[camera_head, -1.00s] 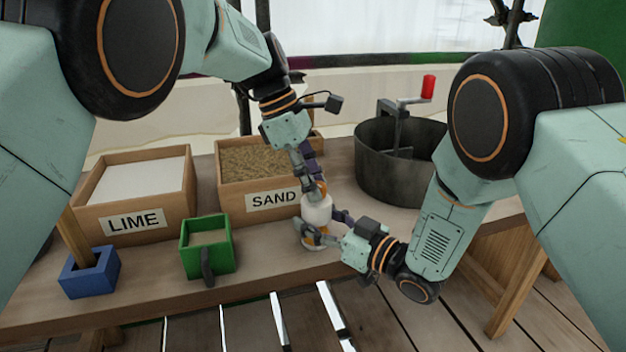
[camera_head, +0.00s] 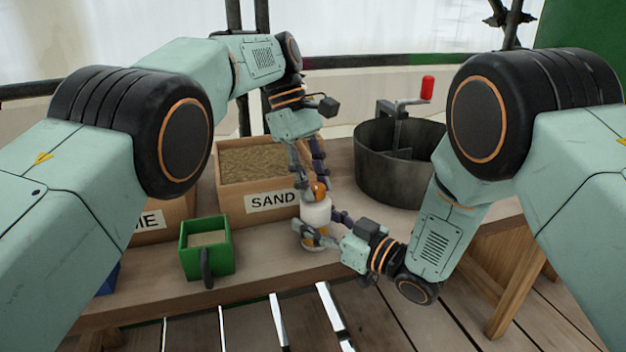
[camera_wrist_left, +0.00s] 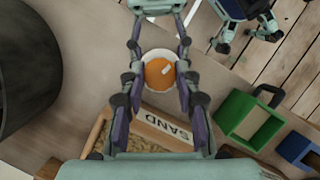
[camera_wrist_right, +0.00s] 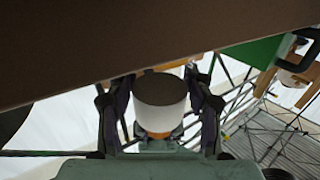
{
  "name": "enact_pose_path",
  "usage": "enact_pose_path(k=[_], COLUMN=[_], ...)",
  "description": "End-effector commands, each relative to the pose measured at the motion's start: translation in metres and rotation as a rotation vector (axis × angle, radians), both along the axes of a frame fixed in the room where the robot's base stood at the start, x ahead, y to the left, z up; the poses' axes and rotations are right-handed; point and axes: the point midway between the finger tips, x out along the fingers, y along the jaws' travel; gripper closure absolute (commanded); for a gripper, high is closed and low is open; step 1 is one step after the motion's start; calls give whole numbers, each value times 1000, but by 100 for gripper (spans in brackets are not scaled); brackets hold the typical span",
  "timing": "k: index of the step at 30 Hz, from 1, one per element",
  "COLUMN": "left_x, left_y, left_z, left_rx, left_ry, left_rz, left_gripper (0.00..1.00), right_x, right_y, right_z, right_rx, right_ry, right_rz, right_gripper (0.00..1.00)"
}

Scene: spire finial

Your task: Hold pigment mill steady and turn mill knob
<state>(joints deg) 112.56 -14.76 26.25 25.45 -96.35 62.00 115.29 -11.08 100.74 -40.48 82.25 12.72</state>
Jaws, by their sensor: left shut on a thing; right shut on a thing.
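The pigment mill (camera_head: 317,212) is a white cylinder with an orange band, standing upright near the front of the bench. Its round orange mill knob (camera_head: 318,190) sits on top. My left gripper (camera_head: 314,186) comes down from above and is shut on the knob. In the left wrist view, the knob (camera_wrist_left: 159,73) lies between the fingertips, with a small white mark on it. My right gripper (camera_head: 322,232) reaches in low from the right and is shut around the mill body. In the right wrist view, the white body (camera_wrist_right: 160,108) sits between both fingers.
The sand box (camera_head: 245,205) stands behind left, with a lime box (camera_head: 155,228) partly hidden by my left arm. A green box (camera_head: 207,262) with a handle is left of the mill. A dark round tub (camera_head: 400,178) with a red-handled crank (camera_head: 427,88) stands behind right.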

Motion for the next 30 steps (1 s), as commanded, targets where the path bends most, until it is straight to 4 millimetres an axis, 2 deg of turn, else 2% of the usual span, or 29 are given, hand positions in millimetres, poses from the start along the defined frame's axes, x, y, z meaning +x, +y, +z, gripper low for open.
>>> enact_pose_path(k=[12, 13, 21, 30], left_x=[0, 0, 0, 0], left_y=[-1, -1, 0, 0], left_z=[1, 1, 0, 0], left_rx=[-1, -1, 0, 1], left_ry=[1, 1, 0, 1], left_rz=[-8, -8, -7, -6], left_gripper=[99, 67, 44, 44], right_x=[0, 0, 0, 0], right_y=[0, 0, 0, 0], right_z=[0, 0, 0, 0], right_rx=[-1, -1, -1, -1], right_ry=[2, 2, 1, 1], right_rz=[0, 0, 0, 0], right_gripper=[83, 83, 84, 84])
